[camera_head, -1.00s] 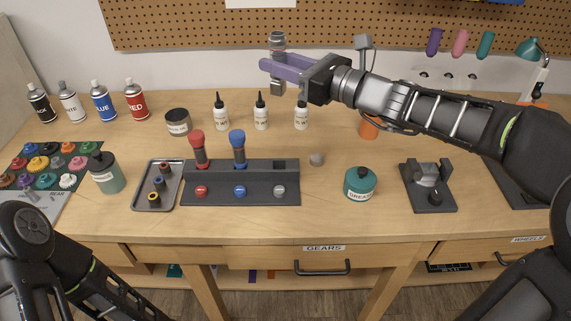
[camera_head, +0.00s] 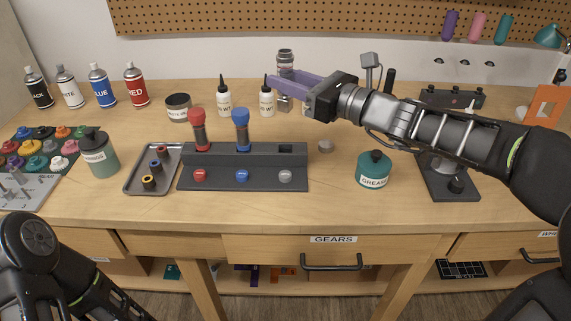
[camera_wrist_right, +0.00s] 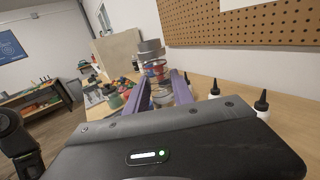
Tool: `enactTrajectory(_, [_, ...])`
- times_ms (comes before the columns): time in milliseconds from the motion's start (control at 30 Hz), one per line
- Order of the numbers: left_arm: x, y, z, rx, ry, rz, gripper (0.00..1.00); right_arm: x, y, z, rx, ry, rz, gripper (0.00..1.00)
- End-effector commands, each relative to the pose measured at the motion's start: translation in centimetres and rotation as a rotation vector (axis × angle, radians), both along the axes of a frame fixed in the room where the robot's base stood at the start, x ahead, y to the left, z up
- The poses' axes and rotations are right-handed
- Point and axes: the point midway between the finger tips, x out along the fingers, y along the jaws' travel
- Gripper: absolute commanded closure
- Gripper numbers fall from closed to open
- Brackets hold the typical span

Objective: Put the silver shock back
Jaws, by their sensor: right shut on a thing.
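My right gripper (camera_head: 284,82) is shut on the silver shock (camera_head: 286,58), its purple fingers around the shock's middle. The shock is upright in the air, its lower end showing below the fingers. It also shows between the fingers in the right wrist view (camera_wrist_right: 151,50). A dark shock rack (camera_head: 262,160) stands on the bench, below and nearer than the held shock. A red shock (camera_head: 199,131) and a blue shock (camera_head: 241,131) stand upright in it. Its right slot (camera_head: 286,148) is empty, behind a silver button (camera_head: 286,176). My left gripper is out of view.
White dropper bottles (camera_head: 224,101) stand behind the rack, one partly hidden by my gripper. A grease jar (camera_head: 374,169) and a small grey round piece (camera_head: 326,146) are right of the rack. A tray of rings (camera_head: 133,182) lies left. The front bench strip is clear.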

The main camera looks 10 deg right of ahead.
Motion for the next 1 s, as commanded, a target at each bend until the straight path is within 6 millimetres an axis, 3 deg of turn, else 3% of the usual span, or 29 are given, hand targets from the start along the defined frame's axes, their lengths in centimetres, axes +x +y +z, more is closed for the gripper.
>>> enactTrajectory(200, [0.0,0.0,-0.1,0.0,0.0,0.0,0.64,0.0,0.0,-0.4,0.001,0.0,0.0,1.0])
enactTrajectory(500, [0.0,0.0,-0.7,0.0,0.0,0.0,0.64,0.0,0.0,-4.7,0.002,0.001,0.001,1.0])
enactTrajectory(867, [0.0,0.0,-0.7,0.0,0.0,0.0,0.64,0.0,0.0,-5.1,0.001,-0.001,0.0,1.0])
enactTrajectory(1000, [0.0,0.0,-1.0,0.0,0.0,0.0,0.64,0.0,0.0,-6.7,0.001,0.002,0.001,1.0])
